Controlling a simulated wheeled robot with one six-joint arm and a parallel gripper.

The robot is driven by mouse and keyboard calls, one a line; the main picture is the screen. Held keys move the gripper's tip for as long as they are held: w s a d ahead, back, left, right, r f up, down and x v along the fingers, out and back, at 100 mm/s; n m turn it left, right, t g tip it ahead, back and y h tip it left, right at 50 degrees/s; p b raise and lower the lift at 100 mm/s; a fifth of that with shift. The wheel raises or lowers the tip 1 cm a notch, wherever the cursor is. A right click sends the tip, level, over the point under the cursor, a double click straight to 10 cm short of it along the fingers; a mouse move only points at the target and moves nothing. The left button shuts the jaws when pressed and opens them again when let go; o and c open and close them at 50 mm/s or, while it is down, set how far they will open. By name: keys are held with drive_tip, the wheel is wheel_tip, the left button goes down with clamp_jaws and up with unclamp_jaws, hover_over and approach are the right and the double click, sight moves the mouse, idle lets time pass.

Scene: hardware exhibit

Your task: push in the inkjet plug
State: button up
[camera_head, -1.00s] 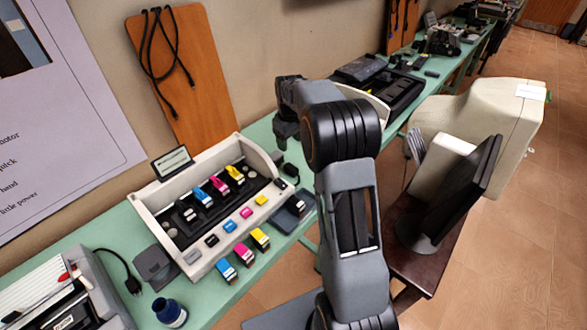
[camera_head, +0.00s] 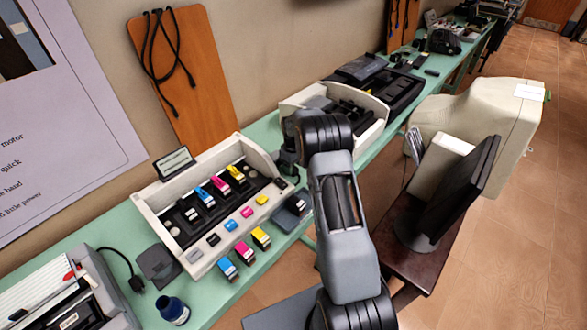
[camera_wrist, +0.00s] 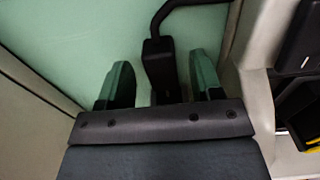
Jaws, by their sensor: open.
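The dark plug (camera_wrist: 159,66) stands between my fingers in the wrist view, with a black cable (camera_wrist: 185,5) curving from its top to the right. My gripper (camera_wrist: 161,85) is open, with one green-tipped finger on each side of the plug and small gaps visible. The lower part of the plug is hidden behind my gripper body. In the head view my gripper (camera_head: 288,160) is low at the right end of the cream inkjet printer (camera_head: 150,212). The plug cannot be made out there.
The opened printer holds several coloured cartridges (camera_head: 220,185); more lie in front. Another cream open machine (camera_head: 370,132) stands just beyond my gripper. Cream walls flank the plug in the wrist view (camera_wrist: 255,85). The green table (camera_head: 215,305) is narrow. A monitor (camera_head: 460,190) stands to the right.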

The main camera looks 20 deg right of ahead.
drive_tip(key=shift+f, duration=1.05)
clamp_jaws()
